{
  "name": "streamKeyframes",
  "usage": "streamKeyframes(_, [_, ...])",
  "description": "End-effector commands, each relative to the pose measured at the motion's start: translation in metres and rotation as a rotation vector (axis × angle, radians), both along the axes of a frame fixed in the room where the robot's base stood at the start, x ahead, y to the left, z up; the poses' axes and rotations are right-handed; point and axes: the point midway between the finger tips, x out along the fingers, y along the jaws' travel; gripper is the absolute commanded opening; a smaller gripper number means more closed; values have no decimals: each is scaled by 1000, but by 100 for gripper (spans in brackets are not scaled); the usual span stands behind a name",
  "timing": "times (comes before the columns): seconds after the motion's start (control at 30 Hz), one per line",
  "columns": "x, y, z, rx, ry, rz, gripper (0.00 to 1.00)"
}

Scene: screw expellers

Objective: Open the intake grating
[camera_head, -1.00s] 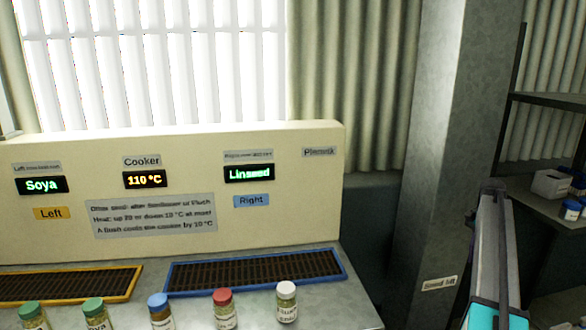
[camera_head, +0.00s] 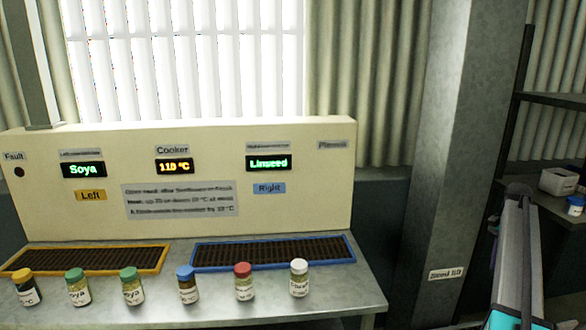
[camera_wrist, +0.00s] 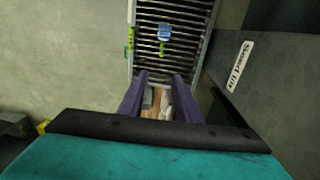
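My gripper (camera_wrist: 158,80) shows in the wrist view with its two purple fingers apart. No object is seen held between them. A grating of dark slats in a pale frame (camera_wrist: 150,14) lies ahead of the fingertips at the top of the wrist view; I take it for the intake grating. A blue piece (camera_wrist: 165,33) sits over its slats, and a green and yellow piece (camera_wrist: 129,40) is at its left edge. The slats look closed. The fingers hide part of its near end, and I cannot tell whether they touch it.
A "Seed lift" label (camera_wrist: 240,65) is on the dark surface right of the grating. In the head view, a bench holds a yellow-framed grate (camera_head: 90,261), a blue-framed grate (camera_head: 272,253) and several jars. A grey pillar (camera_head: 460,140) and a shelf stand at the right.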

Motion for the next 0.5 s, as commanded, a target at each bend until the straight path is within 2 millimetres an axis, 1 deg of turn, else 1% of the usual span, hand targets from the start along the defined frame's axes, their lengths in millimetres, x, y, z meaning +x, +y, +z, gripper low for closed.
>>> streamKeyframes(0.07, [0, 3, -4, 2, 2, 6, 31])
streamKeyframes(0.27, [10, 30, -24, 11, 10, 57, 31])
streamKeyframes(0.43, [12, 51, -47, 21, 18, 102, 31])
streamKeyframes(0.5, [13, 62, -59, 27, 22, 126, 31])
